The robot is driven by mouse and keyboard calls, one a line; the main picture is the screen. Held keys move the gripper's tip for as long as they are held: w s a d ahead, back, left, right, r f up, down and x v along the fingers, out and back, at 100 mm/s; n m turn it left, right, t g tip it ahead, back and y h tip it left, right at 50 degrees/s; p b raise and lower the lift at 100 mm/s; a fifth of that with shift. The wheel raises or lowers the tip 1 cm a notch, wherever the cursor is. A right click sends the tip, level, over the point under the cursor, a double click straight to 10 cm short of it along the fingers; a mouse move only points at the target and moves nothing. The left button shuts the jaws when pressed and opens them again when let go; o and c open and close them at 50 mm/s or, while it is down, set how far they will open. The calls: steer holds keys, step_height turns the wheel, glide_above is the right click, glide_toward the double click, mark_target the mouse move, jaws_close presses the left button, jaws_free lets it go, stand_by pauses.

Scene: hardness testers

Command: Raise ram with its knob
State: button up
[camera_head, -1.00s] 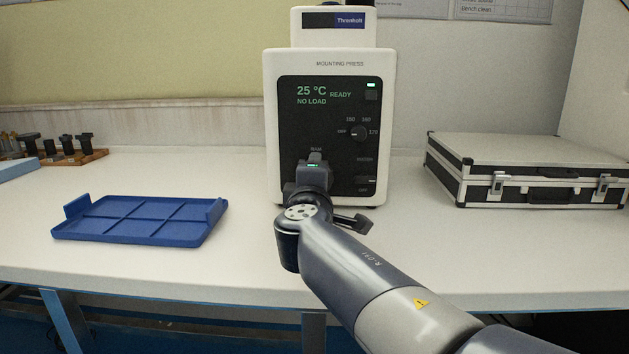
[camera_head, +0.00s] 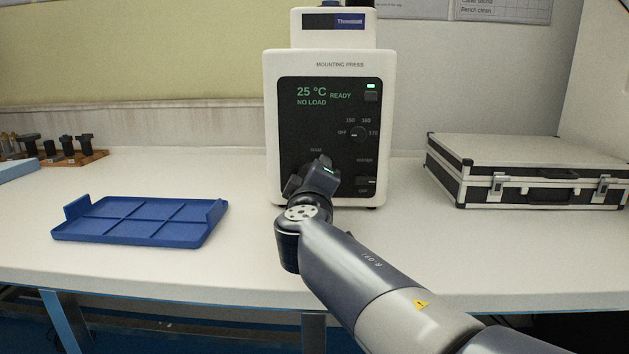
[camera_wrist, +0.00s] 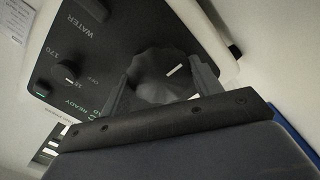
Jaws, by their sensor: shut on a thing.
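The mounting press (camera_head: 328,64) stands upright on the bench, with a black front panel reading 25 °C, READY and NO LOAD. The ram knob (camera_wrist: 162,72) is dark, round and ridged with a white pointer line, low on that panel. In the wrist view my gripper (camera_wrist: 161,84) has one finger on each side of the knob and is shut on it. In the head view my gripper (camera_head: 323,166) is tilted to the right and hides the knob. The wrist view is turned, so the panel's lettering appears rotated.
A heater dial (camera_head: 358,134) sits above and right of the ram knob, with a small switch (camera_head: 366,182) below it. A blue tray (camera_head: 140,220) lies left of the press. A black and white case (camera_head: 530,170) lies to the right. Bench between them is clear.

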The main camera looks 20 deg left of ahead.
steer(key=o, duration=1)
steer(key=shift+c, duration=0.2)
steer(key=p+v, duration=0.1)
steer(key=v, duration=0.8)
steer(key=shift+s, duration=0.45)
steer(key=shift+s+d, duration=0.2)
steer(key=shift+s, duration=0.25)
